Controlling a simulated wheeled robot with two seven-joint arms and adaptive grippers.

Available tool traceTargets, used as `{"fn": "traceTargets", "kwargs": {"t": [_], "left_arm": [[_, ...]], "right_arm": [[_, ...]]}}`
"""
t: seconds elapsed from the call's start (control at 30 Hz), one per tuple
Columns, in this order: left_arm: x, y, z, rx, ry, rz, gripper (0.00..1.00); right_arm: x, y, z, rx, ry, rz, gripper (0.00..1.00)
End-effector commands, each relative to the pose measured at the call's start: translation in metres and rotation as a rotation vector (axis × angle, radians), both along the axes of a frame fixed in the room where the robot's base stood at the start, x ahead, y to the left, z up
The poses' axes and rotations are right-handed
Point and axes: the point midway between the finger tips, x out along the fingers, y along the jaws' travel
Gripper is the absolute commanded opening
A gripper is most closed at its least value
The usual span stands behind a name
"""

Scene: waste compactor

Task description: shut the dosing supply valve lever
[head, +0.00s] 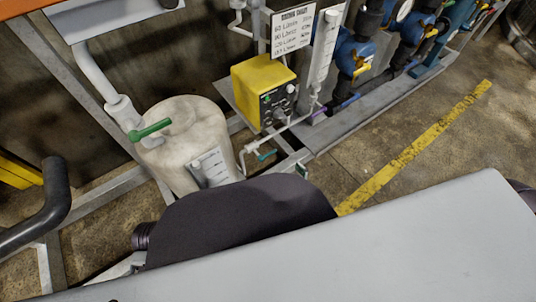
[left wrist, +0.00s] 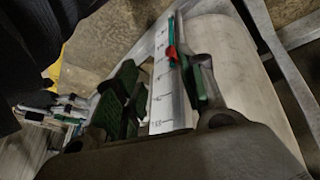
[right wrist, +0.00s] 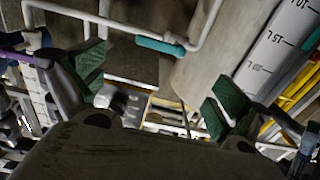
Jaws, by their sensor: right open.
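A small teal lever (head: 266,155) sits on a thin white pipe low beside the tank, below the yellow pump box. A similar teal lever (right wrist: 160,46) shows in the right wrist view, ahead of my right gripper (right wrist: 158,95), which is open with its green pads wide apart and nothing between them. A larger green lever (head: 151,129) points right on top of the white tank (head: 178,160). No label shows which lever is the dosing supply valve. My left gripper (left wrist: 158,90) appears open, its pads apart before a numbered scale. In the head view my dark arm hides both grippers' fingers.
The yellow pump box (head: 264,90) stands behind the tank, with a sign (head: 293,30) above it. A grey frame rail (head: 350,120) runs to the back right. Bare floor with a yellow line (head: 415,150) lies to the right.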

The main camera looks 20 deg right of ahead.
Motion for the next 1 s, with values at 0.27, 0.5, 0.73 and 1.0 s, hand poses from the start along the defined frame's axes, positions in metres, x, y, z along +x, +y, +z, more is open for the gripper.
{"fn": "traceTargets", "kwargs": {"t": [0.27, 0.5, 0.73, 1.0], "left_arm": [[0.005, -0.005, -0.018, -0.031, -0.036, 0.01, 0.4], [0.004, -0.009, -0.039, -0.059, -0.053, 0.022, 0.4], [0.001, -0.013, -0.056, -0.084, -0.071, 0.034, 0.4], [0.005, -0.015, -0.069, -0.107, -0.1, 0.048, 0.4]], "right_arm": [[0.032, 0.012, -0.001, 0.001, -0.003, 0.001, 1.0], [0.058, 0.021, -0.001, 0.0, -0.001, 0.0, 1.0], [0.082, 0.03, -0.001, 0.001, -0.002, 0.0, 1.0], [0.102, 0.037, -0.001, -0.001, 0.0, 0.0, 1.0]]}}
